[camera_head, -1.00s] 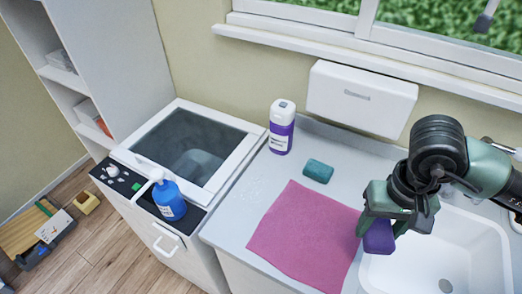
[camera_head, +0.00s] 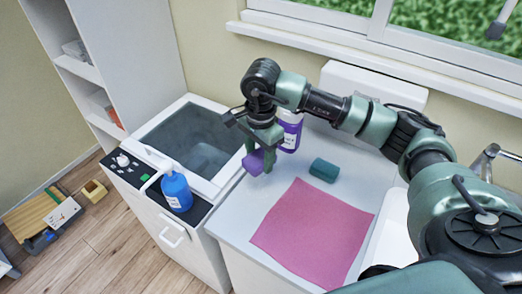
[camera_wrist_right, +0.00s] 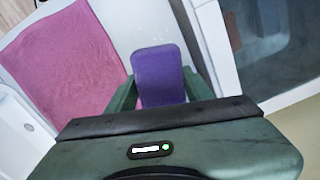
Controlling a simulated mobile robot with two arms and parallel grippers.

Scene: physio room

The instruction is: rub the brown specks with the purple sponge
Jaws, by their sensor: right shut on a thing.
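The purple sponge (camera_head: 252,163) is in my right gripper (camera_head: 263,150), over the left part of the pale counter near the white-framed unit. The gripper is shut on it. The sponge also fills the middle of the right wrist view (camera_wrist_right: 158,72), between the green fingers. Whether it touches the counter, I cannot tell. I cannot make out brown specks clearly; only faint small marks show on the counter (camera_wrist_right: 160,33) just beyond the sponge in the wrist view. My left gripper is not in view.
A pink cloth (camera_head: 312,228) lies flat on the counter, with a teal block (camera_head: 324,170) behind it. A purple-and-white bottle (camera_head: 291,131) stands behind my gripper, partly hidden. A blue pump bottle (camera_head: 176,192) stands on the black panel at left. The sink is at right.

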